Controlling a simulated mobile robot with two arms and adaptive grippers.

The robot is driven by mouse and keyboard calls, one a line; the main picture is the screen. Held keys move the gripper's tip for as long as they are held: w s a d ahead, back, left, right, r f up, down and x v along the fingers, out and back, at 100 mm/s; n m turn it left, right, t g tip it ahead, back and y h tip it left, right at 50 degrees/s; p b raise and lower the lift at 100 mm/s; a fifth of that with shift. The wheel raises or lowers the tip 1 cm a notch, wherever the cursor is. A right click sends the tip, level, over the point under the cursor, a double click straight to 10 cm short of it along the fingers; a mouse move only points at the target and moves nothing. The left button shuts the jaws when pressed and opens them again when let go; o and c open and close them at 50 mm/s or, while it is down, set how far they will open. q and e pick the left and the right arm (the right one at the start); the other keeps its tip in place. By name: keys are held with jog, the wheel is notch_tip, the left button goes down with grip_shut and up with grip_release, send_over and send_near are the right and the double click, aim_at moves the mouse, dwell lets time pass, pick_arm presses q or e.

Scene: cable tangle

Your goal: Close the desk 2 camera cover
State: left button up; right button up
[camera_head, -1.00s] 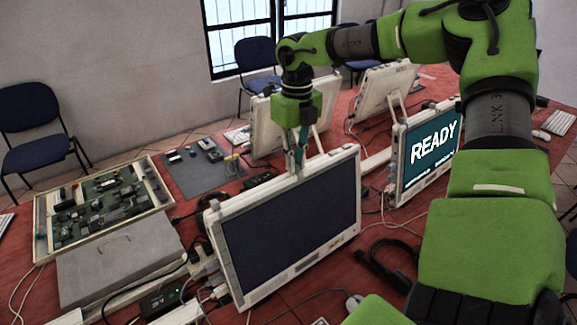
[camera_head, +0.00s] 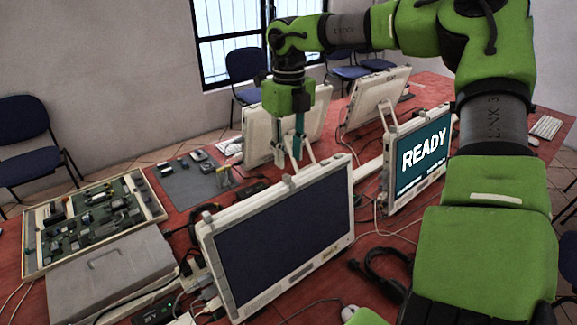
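A white-framed monitor (camera_head: 285,235) with a dark screen stands in the front middle. A small pale camera piece (camera_head: 288,181) sits on its top edge; whether its cover is open or shut is too small to tell. My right gripper (camera_head: 290,150) points down behind and above that top edge. Its two fingers are apart with nothing seen between them, and they appear clear of the camera piece. A second monitor (camera_head: 421,160) to the right shows "READY" on a teal screen. No label shows which desk is desk 2. My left gripper is not in view.
Two more monitors (camera_head: 378,98) stand with their backs to me. An open case of electronics (camera_head: 158,204) and a grey box (camera_head: 112,268) are on the left. Cables and a headset (camera_head: 383,270) lie on the red table. My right arm covers much of the right side.

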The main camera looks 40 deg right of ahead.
notch_tip(320, 180, up, 7)
dwell(0.3)
dwell(0.5)
